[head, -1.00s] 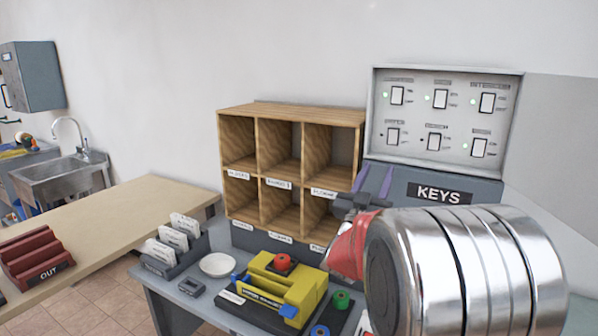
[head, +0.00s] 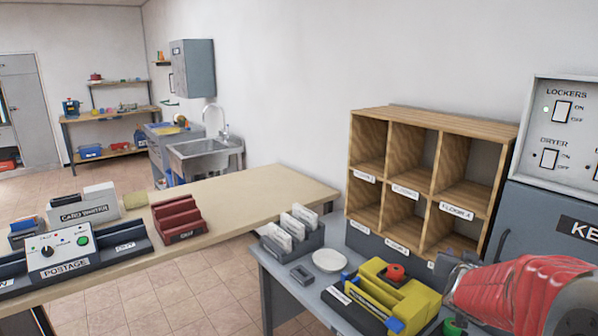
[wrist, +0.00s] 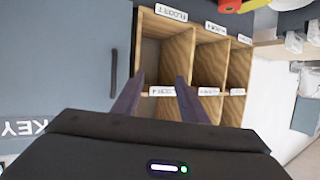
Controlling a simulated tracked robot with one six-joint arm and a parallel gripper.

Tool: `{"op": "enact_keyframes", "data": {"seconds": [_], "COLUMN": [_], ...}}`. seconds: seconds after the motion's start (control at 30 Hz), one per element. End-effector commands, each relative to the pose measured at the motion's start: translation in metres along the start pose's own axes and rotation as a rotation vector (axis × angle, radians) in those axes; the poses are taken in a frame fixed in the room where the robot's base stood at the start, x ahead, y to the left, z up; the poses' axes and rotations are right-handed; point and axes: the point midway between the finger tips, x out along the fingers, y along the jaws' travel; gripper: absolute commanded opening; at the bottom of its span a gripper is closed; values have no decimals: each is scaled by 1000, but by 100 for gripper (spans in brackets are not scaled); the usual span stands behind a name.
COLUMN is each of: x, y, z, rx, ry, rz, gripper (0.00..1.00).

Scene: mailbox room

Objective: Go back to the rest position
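My gripper shows in the wrist view (wrist: 155,95), with its two dark purple fingers spread apart and nothing between them. Beyond the fingers are the wooden pigeonholes (wrist: 165,55), at a distance and not touched. In the head view my arm enters at the lower right, with a red sleeve, and the fingers are not visible there. The wooden pigeonholes (head: 430,118) stand on the grey table, left of the arm in the head view. Their visible compartments look empty.
A yellow machine (head: 385,295) with a red knob sits near my arm. A white plate (head: 329,260) and a card holder (head: 290,240) stand left of it. The grey key cabinet (head: 545,220) and switch panel (head: 570,135) are at right. Tiled floor (head: 190,270) lies open between tables.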

Motion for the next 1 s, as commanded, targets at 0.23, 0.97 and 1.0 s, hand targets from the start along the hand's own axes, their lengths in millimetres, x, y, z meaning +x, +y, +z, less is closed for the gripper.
{"op": "enact_keyframes", "data": {"seconds": [0.23, 0.97, 1.0], "x": [-45, -271, -283], "y": [-35, -58, -56], "z": [51, 160, 163], "rx": [-22, -241, -257], "ry": [-245, -839, -853], "rz": [-109, -252, -254], "gripper": [39, 39, 39]}}
